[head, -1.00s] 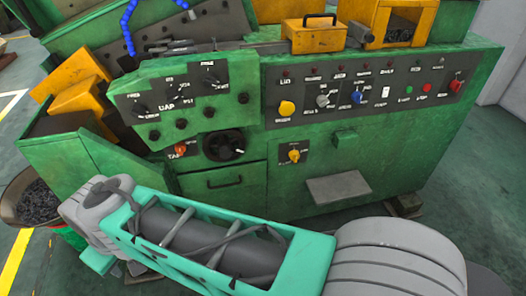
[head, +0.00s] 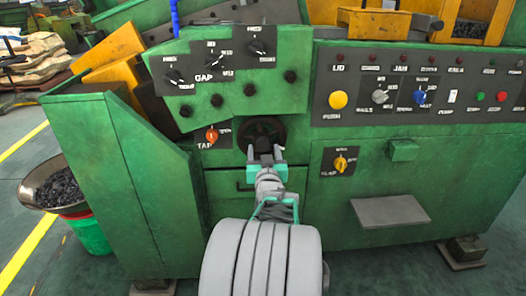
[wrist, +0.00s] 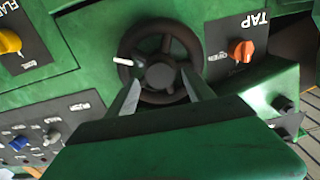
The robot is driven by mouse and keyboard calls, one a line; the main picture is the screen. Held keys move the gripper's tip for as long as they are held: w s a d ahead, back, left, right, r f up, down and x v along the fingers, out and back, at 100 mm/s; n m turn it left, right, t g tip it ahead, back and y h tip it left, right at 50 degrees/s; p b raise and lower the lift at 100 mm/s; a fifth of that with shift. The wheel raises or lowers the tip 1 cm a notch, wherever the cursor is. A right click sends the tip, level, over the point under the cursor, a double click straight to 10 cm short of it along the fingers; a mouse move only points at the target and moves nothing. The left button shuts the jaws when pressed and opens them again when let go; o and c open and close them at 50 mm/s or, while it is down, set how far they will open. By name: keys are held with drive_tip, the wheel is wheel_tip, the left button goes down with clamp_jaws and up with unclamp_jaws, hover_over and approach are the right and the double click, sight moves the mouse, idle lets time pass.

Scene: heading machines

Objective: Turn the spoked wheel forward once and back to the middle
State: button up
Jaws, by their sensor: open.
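The spoked wheel (wrist: 178,48) is black with a hub in its middle and a pale marked handle or pointer (wrist: 123,62) on its left side in the wrist view. In the head view the wheel (head: 264,126) is on the green machine's front, partly hidden behind my gripper (head: 265,158). My gripper (wrist: 163,88) is open. Its two fingertips show in front of the wheel's lower part, on either side of the hub. I cannot tell whether they touch the wheel.
An orange TAP knob (head: 211,135) sits beside the wheel. A yellow knob (head: 341,163) is to the right, below a panel of coloured buttons (head: 419,96). A drawer handle is below the wheel. A grey ledge (head: 390,210) sticks out lower right. A bin of dark scraps (head: 58,190) stands left.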

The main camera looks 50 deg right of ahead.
sight(263, 147)
drive_tip(key=x, duration=0.3)
drive_tip(key=shift+w+d, duration=0.15)
drive_tip(key=shift+w, duration=0.05)
drive_tip(key=shift+c, duration=0.2)
clamp_jaws()
idle(0.3)
